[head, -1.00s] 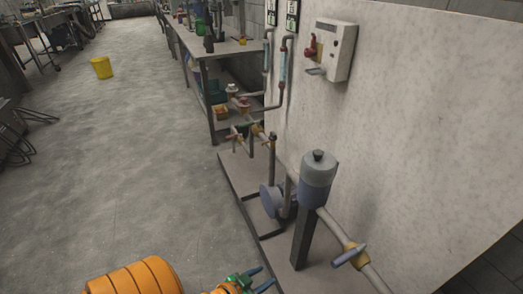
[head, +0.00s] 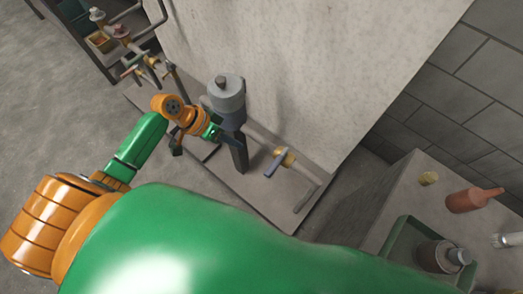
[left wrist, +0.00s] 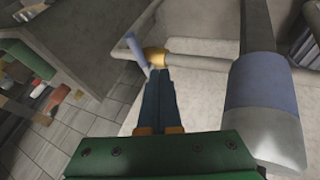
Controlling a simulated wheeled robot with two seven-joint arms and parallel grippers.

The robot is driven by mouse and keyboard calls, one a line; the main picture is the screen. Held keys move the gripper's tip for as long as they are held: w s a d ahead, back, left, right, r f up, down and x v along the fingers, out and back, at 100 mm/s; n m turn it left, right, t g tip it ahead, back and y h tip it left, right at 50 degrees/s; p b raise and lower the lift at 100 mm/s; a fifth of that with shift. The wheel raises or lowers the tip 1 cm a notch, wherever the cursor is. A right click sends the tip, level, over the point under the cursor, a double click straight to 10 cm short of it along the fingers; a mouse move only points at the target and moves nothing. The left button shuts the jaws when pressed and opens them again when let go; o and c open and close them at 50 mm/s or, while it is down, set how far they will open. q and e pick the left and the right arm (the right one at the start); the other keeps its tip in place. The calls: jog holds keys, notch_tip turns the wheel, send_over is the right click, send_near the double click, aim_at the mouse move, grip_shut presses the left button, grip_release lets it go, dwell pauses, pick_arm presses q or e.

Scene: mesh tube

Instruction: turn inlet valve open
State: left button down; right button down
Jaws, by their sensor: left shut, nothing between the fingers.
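A valve (head: 285,158) with a brass-yellow body and a blue-grey lever sits on a pale pipe to the right of the grey pump cylinder (head: 226,92). Its lever (head: 275,164) sticks out crosswise to the pipe. The left wrist view also shows the valve's brass body (left wrist: 156,58) and lever (left wrist: 136,50). My left gripper (head: 221,136) is beside the post under the cylinder, left of the valve. Its dark blue fingers (left wrist: 157,76) are shut and empty; in the left wrist view their tips line up just below the valve body. Contact cannot be told. My right gripper is out of view.
The cylinder and its post stand close to my left gripper. A pale wall panel (head: 310,60) rises behind the pipe. Other small valves (head: 145,68) are at the back left. A bench at the right holds a green tray (head: 404,235) and a red-brown bottle (head: 474,200).

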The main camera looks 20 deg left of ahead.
aim_at(276, 163)
pick_arm(q)
jog(key=d+f, duration=0.7)
jog(key=d, duration=0.1)
jog(key=shift+w+f, duration=0.25)
jog(key=shift+a, duration=0.1)
